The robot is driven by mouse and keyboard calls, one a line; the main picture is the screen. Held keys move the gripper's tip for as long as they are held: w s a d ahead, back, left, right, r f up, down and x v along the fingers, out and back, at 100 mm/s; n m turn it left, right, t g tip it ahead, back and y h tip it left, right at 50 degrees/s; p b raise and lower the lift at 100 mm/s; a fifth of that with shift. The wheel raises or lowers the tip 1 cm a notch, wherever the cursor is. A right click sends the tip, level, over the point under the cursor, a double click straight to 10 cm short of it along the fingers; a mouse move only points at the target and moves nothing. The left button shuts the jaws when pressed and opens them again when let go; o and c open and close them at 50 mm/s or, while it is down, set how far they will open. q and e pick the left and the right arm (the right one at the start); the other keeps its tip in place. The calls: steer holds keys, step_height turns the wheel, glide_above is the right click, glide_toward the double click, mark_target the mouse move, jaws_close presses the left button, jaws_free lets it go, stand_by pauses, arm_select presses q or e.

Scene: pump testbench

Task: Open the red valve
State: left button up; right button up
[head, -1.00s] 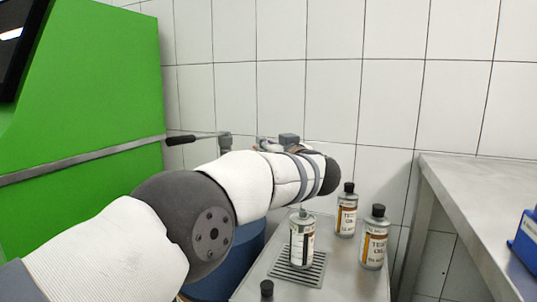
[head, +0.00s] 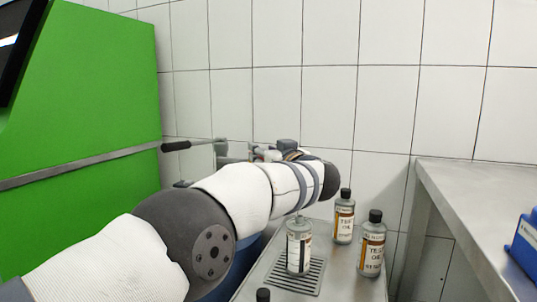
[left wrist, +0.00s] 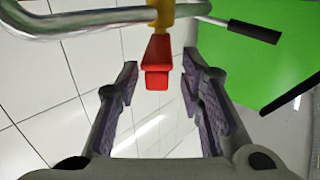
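The red valve handle (left wrist: 158,65) hangs below a yellow valve body (left wrist: 162,14) on a silver pipe (left wrist: 80,20) in the left wrist view. My left gripper (left wrist: 159,62) is open, with one finger on each side of the red handle. I see a gap on both sides, so the fingers look apart from it. In the head view my left arm reaches in from the left, and its forearm hides the valve and most of the gripper. My right gripper is in neither view.
A lever with a black grip (head: 176,146) sticks out beside the green cabinet (head: 85,120). Several oil bottles (head: 371,245) stand on a metal stand (head: 335,285) below my arm. A metal bench (head: 465,215) with a blue box (head: 526,240) is on the right.

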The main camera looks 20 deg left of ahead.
arm_select(q)
steer(key=v, duration=1.2)
